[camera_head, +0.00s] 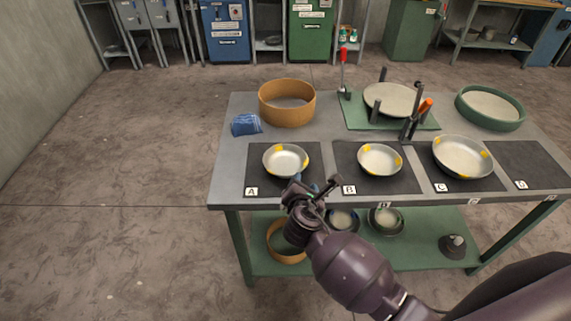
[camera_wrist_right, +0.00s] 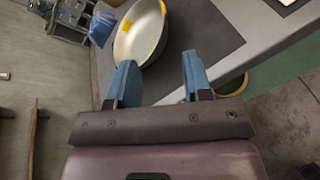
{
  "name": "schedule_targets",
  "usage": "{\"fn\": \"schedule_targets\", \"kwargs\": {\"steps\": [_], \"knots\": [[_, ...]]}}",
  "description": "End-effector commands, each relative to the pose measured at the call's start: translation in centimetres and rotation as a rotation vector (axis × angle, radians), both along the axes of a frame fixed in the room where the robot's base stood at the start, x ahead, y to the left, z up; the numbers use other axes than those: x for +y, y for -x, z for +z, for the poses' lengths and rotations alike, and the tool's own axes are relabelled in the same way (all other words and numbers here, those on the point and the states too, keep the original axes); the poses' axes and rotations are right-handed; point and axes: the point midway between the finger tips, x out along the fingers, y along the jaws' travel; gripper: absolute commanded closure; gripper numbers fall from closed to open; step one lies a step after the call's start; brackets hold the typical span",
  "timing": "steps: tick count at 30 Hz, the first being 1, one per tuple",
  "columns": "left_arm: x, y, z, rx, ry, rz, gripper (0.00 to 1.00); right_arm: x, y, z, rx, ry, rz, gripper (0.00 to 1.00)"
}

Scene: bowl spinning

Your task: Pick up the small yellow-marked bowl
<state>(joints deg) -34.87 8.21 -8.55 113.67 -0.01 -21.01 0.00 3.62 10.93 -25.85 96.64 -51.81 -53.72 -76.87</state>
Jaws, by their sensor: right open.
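Three metal bowls with yellow marks stand on dark mats on the table. The bowl on mat A (camera_head: 286,161) and the bowl on mat B (camera_head: 380,160) look close in size; the bowl on mat C (camera_head: 463,157) is larger. My right gripper (camera_head: 316,188) is at the table's front edge, just in front of the bowl on mat A. In the right wrist view, my right gripper (camera_wrist_right: 158,75) is open and empty, its blue fingers spread. A yellow-marked bowl (camera_wrist_right: 139,36) lies just beyond the left finger, which overlaps its rim. My left gripper is not in view.
A wooden ring (camera_head: 287,104), a blue cloth (camera_head: 246,124) and a green-rimmed round tray (camera_head: 490,107) stand at the back. A fixture with upright posts (camera_head: 388,102) and an orange-handled tool (camera_head: 417,118) are behind mats B and C. Mat D (camera_head: 529,165) is empty.

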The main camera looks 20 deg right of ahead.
Motion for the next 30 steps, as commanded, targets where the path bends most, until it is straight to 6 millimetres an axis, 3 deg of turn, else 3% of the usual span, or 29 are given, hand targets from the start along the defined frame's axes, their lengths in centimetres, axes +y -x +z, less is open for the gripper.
{"fn": "schedule_targets", "kwargs": {"steps": [7, 16, 24, 30], "knots": [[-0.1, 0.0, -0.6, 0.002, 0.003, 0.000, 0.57, -1.2, -3.1, -1.3, 0.000, -0.001, 0.000, 0.54], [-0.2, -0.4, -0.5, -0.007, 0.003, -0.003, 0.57, -1.7, -4.9, -2.0, 0.000, -0.004, 0.000, 0.54], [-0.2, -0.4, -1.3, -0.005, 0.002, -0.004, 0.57, -2.6, -8.0, -3.4, 0.001, -0.005, -0.001, 0.54], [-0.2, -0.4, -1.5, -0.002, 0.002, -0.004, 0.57, -2.9, -8.8, -3.6, 0.000, -0.006, 0.000, 0.54]]}}
